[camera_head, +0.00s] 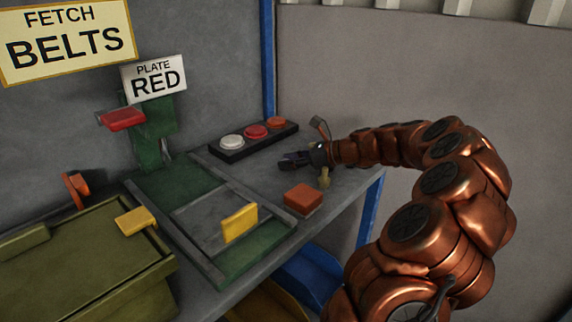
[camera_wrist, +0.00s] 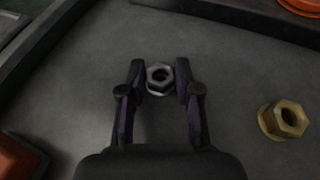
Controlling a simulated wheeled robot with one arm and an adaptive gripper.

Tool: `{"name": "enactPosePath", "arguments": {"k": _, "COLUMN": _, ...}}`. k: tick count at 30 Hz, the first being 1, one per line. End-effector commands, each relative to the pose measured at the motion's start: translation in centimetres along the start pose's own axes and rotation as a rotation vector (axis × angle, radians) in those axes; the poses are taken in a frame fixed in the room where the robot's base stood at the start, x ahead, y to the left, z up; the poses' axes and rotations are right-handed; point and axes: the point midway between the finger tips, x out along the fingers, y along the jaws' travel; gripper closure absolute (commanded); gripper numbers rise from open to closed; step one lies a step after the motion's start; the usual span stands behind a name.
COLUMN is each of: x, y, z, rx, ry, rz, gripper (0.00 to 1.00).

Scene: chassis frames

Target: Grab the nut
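In the wrist view a grey hex nut (camera_wrist: 159,78) lies on the grey bench top, between the fingertips of my gripper (camera_wrist: 160,88). The fingers stand apart, one on each side of the nut, with the right finger very close to it. A brass-coloured nut (camera_wrist: 284,120) lies to the right, clear of the fingers. In the head view my gripper (camera_head: 291,162) is low over the bench, and the brass nut (camera_head: 324,178) shows just below it. The grey nut is hidden there.
A panel (camera_head: 243,148) with white and red buttons stands behind my gripper. A red block (camera_head: 303,198) sits in front of it. A green and grey frame with a yellow plate (camera_head: 239,223) is at the left. The bench's right edge (camera_head: 364,184) is near.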

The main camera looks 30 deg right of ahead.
Motion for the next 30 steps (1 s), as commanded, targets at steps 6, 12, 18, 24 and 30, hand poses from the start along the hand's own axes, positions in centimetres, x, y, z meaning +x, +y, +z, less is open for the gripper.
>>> {"name": "enactPosePath", "arguments": {"k": 6, "x": 0.0, "y": 0.0, "z": 0.0, "rx": 0.000, "ry": 0.000, "rz": 0.000, "gripper": 0.93}}
{"name": "enactPosePath", "arguments": {"k": 12, "x": 0.0, "y": 0.0, "z": 0.0, "rx": 0.000, "ry": 0.000, "rz": 0.000, "gripper": 1.00}}
{"name": "enactPosePath", "arguments": {"k": 18, "x": -0.1, "y": 0.0, "z": 0.2, "rx": -0.001, "ry": 0.000, "rz": 0.000, "gripper": 1.00}}
{"name": "enactPosePath", "arguments": {"k": 24, "x": -1.0, "y": 0.0, "z": 2.5, "rx": -0.004, "ry": 0.002, "rz": -0.001, "gripper": 1.00}}
{"name": "enactPosePath", "arguments": {"k": 30, "x": -2.4, "y": 0.0, "z": 5.9, "rx": -0.002, "ry": 0.000, "rz": 0.000, "gripper": 1.00}}
